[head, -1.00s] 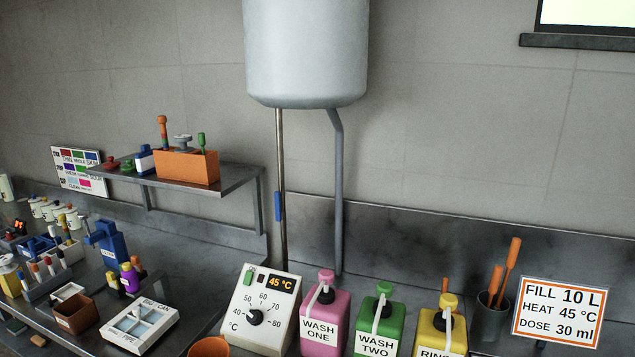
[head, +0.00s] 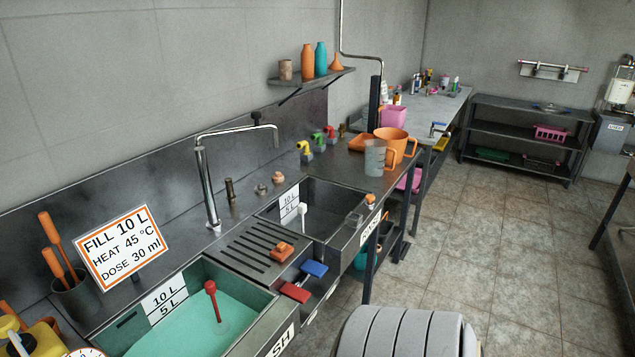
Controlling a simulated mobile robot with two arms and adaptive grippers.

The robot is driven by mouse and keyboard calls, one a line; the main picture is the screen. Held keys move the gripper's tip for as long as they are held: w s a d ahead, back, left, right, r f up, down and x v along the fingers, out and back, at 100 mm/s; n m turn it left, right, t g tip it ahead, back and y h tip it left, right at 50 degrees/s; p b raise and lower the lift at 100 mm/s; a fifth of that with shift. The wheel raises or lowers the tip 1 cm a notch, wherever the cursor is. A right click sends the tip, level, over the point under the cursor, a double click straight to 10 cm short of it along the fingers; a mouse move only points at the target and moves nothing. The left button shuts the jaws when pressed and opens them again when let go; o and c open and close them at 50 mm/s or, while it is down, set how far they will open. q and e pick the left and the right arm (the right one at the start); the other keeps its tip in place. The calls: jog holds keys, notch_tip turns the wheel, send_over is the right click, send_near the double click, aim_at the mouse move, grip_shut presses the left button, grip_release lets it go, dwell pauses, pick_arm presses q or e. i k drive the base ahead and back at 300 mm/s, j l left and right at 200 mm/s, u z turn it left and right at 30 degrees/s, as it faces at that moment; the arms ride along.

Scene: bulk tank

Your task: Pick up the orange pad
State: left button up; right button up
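A small orange pad (head: 282,251) lies on the ribbed grey drainboard (head: 245,257) between the two sinks, near its front edge. It looks like a small block with a raised top; its exact shape is too small to tell. A blue pad (head: 314,268) and a red pad (head: 295,292) sit at the front edge just below and right of it. Neither of my grippers shows in the head view.
A sink with green water (head: 240,318) holds a red-handled tool (head: 212,290). A second sink (head: 325,205) lies beyond the drainboard. A tap (head: 207,185) stands behind. An orange jug (head: 395,143) and grey measuring jug (head: 375,158) stand farther right.

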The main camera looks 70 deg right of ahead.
aim_at(283, 251)
jog(key=z, duration=1.9)
